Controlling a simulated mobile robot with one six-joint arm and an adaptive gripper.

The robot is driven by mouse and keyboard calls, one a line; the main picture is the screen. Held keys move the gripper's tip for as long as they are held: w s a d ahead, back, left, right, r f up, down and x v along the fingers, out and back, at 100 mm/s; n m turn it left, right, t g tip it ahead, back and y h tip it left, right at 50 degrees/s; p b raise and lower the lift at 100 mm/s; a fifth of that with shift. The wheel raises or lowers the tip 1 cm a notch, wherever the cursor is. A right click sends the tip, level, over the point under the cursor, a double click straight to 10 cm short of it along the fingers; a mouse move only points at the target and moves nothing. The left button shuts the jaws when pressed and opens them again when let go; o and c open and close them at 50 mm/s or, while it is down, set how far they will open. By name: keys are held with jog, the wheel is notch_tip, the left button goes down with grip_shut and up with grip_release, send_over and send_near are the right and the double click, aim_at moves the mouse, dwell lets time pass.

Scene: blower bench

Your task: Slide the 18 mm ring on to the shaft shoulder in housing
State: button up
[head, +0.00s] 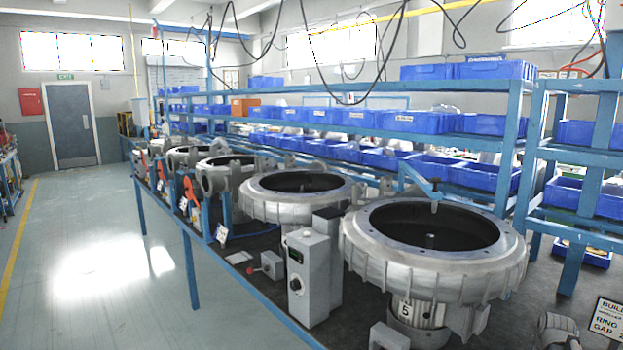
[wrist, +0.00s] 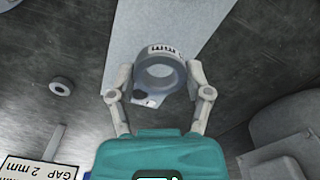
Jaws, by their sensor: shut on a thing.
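In the wrist view my gripper (wrist: 159,72) is shut on a grey ring (wrist: 163,57), with one finger on each side of it. The ring has dark markings on its upper face, too small to read, and an open bore. In the head view the nearest round metal housing (head: 373,255) is open at the top and bears the number 5. A short shaft end (head: 431,241) stands in the middle of its dark interior. I cannot make out a shoulder on it. My gripper and the held ring do not show in the head view.
A smaller loose ring (wrist: 62,86) lies on the dark bench in the wrist view. A pale strip (wrist: 120,40) lies below the held ring. A sign (head: 607,320) stands at the bench's right. More housings (head: 297,205) line the bench. Blue bins (head: 492,122) fill shelves behind.

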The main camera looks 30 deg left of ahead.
notch_tip(320, 180, up, 6)
jog(key=p, duration=0.5)
jog(key=shift+r, duration=0.15)
jog(key=shift+s, duration=0.15)
